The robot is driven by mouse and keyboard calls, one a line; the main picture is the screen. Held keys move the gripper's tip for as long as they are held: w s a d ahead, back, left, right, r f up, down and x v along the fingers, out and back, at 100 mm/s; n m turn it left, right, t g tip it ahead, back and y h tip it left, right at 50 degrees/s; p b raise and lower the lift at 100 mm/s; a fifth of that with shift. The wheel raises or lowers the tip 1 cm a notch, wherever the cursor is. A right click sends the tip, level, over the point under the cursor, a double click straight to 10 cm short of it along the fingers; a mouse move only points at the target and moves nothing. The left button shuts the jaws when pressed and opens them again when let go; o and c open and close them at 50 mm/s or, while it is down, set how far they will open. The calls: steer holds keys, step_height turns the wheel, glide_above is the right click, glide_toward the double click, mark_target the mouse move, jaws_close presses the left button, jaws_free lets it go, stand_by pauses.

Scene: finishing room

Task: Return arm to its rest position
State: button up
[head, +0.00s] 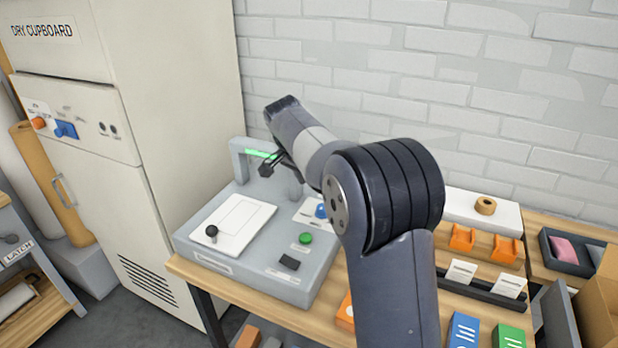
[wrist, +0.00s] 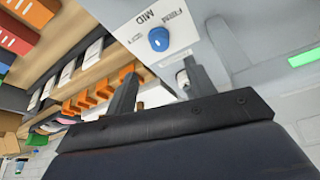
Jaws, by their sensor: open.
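My arm (head: 390,260) rises from the bottom of the head view, bends at a large dark joint and reaches back left over the grey machine (head: 205,215). My gripper (head: 268,168) is near the machine's arch (head: 238,155), close to its lit green bar (head: 262,154). I cannot tell whether it touches the arch. In the wrist view my gripper (wrist: 160,82) has its two fingers apart, and I see nothing held between them. A blue knob (wrist: 158,39) on a white labelled plate lies beyond the fingers. Part of the machine is hidden behind my arm.
The machine has a white plate with a black knob (head: 211,231) and a green button (head: 306,238). A tall dry cupboard (head: 190,100) stands left. A brick wall (head: 480,90) is behind. Orange holders (head: 462,238), cards and boxes crowd the bench at right.

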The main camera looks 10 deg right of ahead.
steer(key=x, duration=1)
steer(key=shift+w+d+f+p, duration=0.15)
steer(key=shift+f+p, duration=0.15)
steer(key=shift+f, duration=0.05)
steer(key=shift+r+n+t+p, duration=0.1)
steer(key=shift+n+t+p, duration=0.3)
steer(key=shift+n, duration=0.5)
steer(key=n+y+p, duration=0.1)
steer(key=n, duration=0.1)
steer(key=n+y+p, duration=0.1)
steer(key=n, duration=0.1)
steer(key=shift+d+n+t, duration=0.2)
steer(key=shift+n+t, duration=0.1)
steer(key=shift+n, duration=0.1)
steer(key=shift+d+n+y+p, duration=0.15)
steer(key=shift+n+y+p, duration=0.4)
steer(key=shift+n, duration=0.8)
steer(key=shift+d+n+y+p, duration=0.1)
steer(key=shift+n+y+p, duration=0.4)
steer(key=shift+n, duration=0.85)
steer(key=b+v, duration=0.1)
steer(key=v, duration=0.9)
steer(key=shift+s, duration=0.3)
steer(key=shift+r, duration=0.2)
